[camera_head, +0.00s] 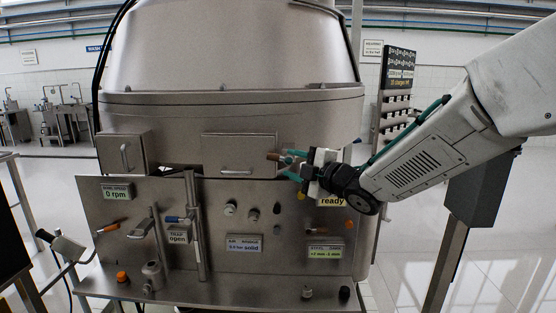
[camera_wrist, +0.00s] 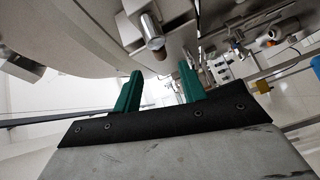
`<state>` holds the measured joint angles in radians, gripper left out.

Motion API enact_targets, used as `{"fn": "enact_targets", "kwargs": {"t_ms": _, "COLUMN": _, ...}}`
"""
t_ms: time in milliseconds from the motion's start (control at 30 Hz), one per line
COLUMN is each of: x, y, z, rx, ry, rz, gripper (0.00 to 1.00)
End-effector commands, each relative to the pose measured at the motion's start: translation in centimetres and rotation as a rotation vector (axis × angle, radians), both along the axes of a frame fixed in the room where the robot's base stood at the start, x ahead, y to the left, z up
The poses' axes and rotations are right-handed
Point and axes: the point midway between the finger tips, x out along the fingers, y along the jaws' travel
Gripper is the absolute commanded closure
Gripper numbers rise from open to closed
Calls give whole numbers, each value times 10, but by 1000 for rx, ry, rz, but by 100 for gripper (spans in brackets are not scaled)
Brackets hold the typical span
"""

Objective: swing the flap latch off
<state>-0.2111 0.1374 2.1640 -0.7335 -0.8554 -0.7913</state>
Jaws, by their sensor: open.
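The flap (camera_head: 238,142) is a flat steel panel with a bar handle on the front of the machine's bowl housing, and it looks closed. A small brown-tipped piece (camera_head: 272,157) at its right edge looks like the flap latch. My gripper (camera_head: 287,166) is open, its green fingers beside this piece at the flap's right side. In the wrist view my gripper (camera_wrist: 160,70) has nothing between its fingers. A metal cylinder (camera_wrist: 152,32) stands just beyond the fingertips there; I cannot tell whether it is the latch. My gripper hides part of the area right of the flap.
Below is a control panel (camera_head: 215,262) with knobs, levers and labels; one display (camera_head: 115,191) reads 0 rpm. A vertical steel post (camera_head: 195,225) stands before it. A smaller box with a handle (camera_head: 124,154) is left of the flap. A dark board (camera_head: 398,75) stands behind right.

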Motion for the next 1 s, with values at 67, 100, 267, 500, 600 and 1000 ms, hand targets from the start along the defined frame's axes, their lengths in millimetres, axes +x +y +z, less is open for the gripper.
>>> {"fn": "enact_targets", "kwargs": {"t_ms": 67, "x": 10, "y": 10, "z": -1, "rx": 0, "ry": 2, "rz": 1, "gripper": 59}}
{"fn": "enact_targets", "kwargs": {"t_ms": 100, "x": 15, "y": 14, "z": -1, "rx": -1, "ry": 3, "rz": 1, "gripper": 59}}
{"fn": "enact_targets", "kwargs": {"t_ms": 267, "x": 33, "y": 31, "z": -2, "rx": 0, "ry": 3, "rz": 0, "gripper": 59}}
{"fn": "enact_targets", "kwargs": {"t_ms": 500, "x": 47, "y": 42, "z": -2, "rx": 2, "ry": 4, "rz": -4, "gripper": 59}}
{"fn": "enact_targets", "kwargs": {"t_ms": 600, "x": 48, "y": 43, "z": -1, "rx": 2, "ry": 4, "rz": -4, "gripper": 59}}
{"fn": "enact_targets", "kwargs": {"t_ms": 1000, "x": 48, "y": 43, "z": -1, "rx": 2, "ry": 4, "rz": -4, "gripper": 100}}
